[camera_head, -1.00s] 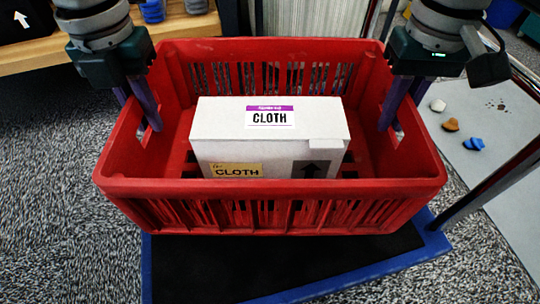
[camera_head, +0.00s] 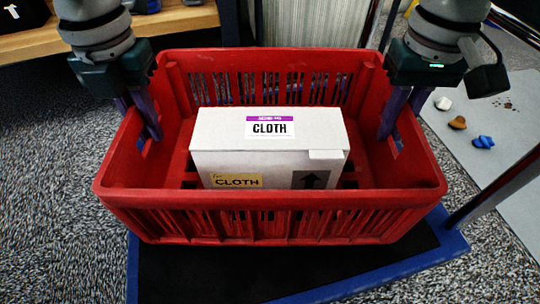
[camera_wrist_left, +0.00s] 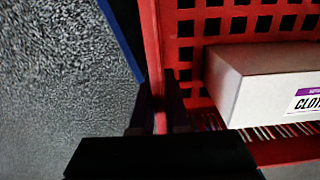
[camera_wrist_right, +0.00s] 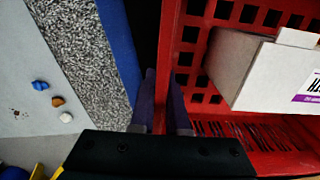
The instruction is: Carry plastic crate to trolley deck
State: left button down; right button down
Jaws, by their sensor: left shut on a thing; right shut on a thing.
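The red plastic crate (camera_head: 270,225) is held level between my two grippers, with a white box (camera_head: 300,135) labelled CLOTH inside it. My left gripper (camera_head: 148,130) is shut on the crate's left wall, its fingers on both sides of it; the left wrist view (camera_wrist_left: 161,110) shows this too. My right gripper (camera_head: 390,125) is shut on the right wall, also seen in the right wrist view (camera_wrist_right: 160,115). The trolley deck (camera_head: 200,275), dark with a blue frame, shows below the crate's near side. Whether the crate touches the deck cannot be told.
A trolley post (camera_head: 490,192) rises at the right. Small stones (camera_head: 457,123) lie on a grey mat (camera_head: 500,170) at the right. A wooden bench (camera_head: 170,22) stands at the back left. Speckled carpet (camera_head: 60,190) is clear at the left.

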pick_arm(q)
jog(key=c, duration=1.3)
grip_release()
jog(key=shift+f, duration=0.1)
pick_arm(e)
jog(key=c, duration=1.3)
grip_release()
jog(key=shift+f, duration=0.1)
pick_arm(q)
jog(key=o, duration=0.4)
jog(key=shift+w, duration=0.1)
pick_arm(e)
jog(key=o, duration=0.4)
jog(key=shift+w, duration=0.1)
pick_arm(q)
notch_tip(320, 180, up, 12)
pick_arm(e)
notch_tip(320, 180, up, 12)
jog(key=shift+w+f, duration=0.1)
jog(key=shift+f, duration=0.15)
jog(key=shift+r, duration=0.3)
pick_arm(q)
jog(key=shift+d, duration=0.1)
